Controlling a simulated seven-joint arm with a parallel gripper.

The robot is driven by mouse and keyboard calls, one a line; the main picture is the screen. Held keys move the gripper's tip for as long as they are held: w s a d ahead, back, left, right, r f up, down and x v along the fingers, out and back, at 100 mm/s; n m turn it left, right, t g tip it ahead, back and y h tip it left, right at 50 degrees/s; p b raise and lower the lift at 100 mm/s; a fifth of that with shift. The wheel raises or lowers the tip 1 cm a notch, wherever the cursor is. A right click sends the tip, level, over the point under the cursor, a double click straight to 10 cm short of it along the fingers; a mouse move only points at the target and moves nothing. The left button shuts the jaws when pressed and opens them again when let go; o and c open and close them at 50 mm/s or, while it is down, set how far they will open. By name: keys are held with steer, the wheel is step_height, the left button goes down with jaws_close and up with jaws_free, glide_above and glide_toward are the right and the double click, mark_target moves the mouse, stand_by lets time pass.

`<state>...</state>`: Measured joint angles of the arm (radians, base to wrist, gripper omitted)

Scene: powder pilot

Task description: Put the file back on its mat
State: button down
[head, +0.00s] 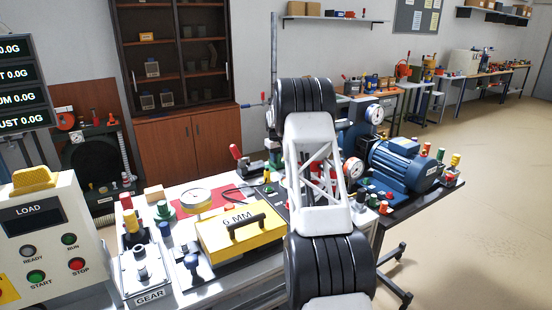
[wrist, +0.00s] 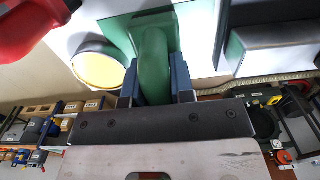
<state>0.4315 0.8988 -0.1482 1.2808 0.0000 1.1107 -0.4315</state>
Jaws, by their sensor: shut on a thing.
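My gripper is shut on a green thing (wrist: 155,62) in the wrist view; its fingers (wrist: 156,85) close on both sides of a rounded green part. A wider green part lies behind it. I cannot tell whether this is the file. In the head view my arm hides the gripper and what it holds. A red mat (head: 222,193) lies on the white bench, with a round gauge (head: 196,197) at its left part. I cannot tell whether this is the file's mat. No file can be made out with certainty.
A yellow 6 MM block (head: 240,232) with a black handle stands on the bench, left of my arm. The GEAR unit (head: 145,270) and LOAD console (head: 45,230) are further left. A blue motor (head: 405,165) is at right. A red thing (wrist: 32,28) is close in the wrist view.

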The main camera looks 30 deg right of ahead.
steer(key=shift+f, duration=0.15)
steer(key=c, duration=1)
jaws_free()
step_height(320, 180, up, 12)
steer(key=shift+r, duration=0.15)
stand_by(0.7)
